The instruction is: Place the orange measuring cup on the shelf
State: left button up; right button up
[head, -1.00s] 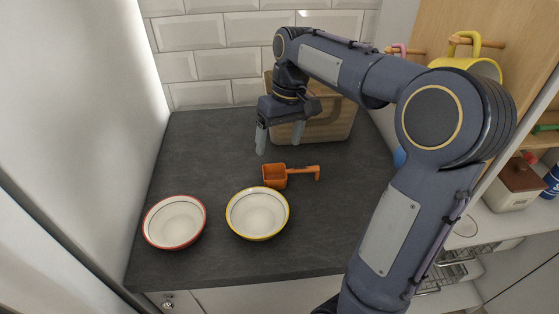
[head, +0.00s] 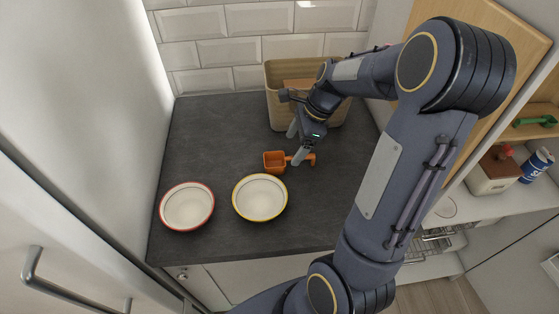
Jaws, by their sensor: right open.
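The orange measuring cup (head: 274,162) lies on the slate worktop (head: 215,135), with its handle pointing right. My right gripper (head: 296,146) is open above and at the handle, its fingers pointing down. One fingertip overlaps the handle in the picture; I cannot tell whether it touches. The wooden shelf (head: 529,131) is at the far right, with a green-handled item on it. My left gripper is not in view.
A red-rimmed bowl (head: 187,206) and a yellow-rimmed bowl (head: 260,198) stand in front of the cup. A woven basket (head: 277,108) is behind my right gripper.

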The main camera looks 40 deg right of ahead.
aim_at(290, 156)
jog(key=x, duration=0.5)
jog(key=shift+s+d+f, duration=0.15)
jog(key=shift+s+f, duration=0.1)
jog(key=shift+c, duration=0.2)
jog(key=c, duration=1.1)
jog(key=shift+r, duration=0.1)
